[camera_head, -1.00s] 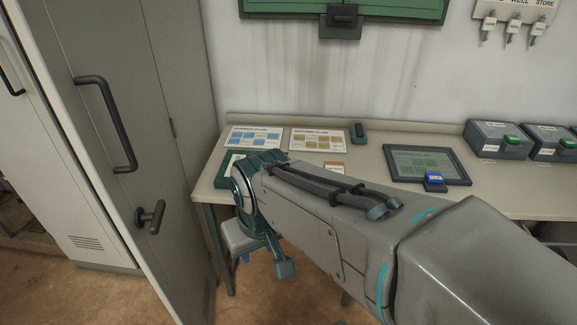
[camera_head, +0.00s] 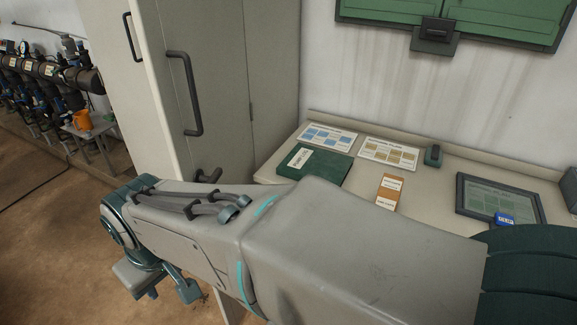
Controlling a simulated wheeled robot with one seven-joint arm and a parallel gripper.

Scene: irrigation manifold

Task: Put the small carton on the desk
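The pale desk (camera_head: 438,207) stands against the wall at the right. My arm stretches across the lower picture to the left, in front of the desk's near edge. The end of the arm, with my gripper (camera_head: 160,287), points down over the floor at the lower left.
A green binder (camera_head: 315,166), two printed cards, a small dark device (camera_head: 433,155) and a framed panel (camera_head: 480,196) with a blue tag (camera_head: 505,219) lie on the desk. A tall cabinet (camera_head: 225,80) stands left of it. Far left, an orange jug (camera_head: 83,120) stands near pipework.

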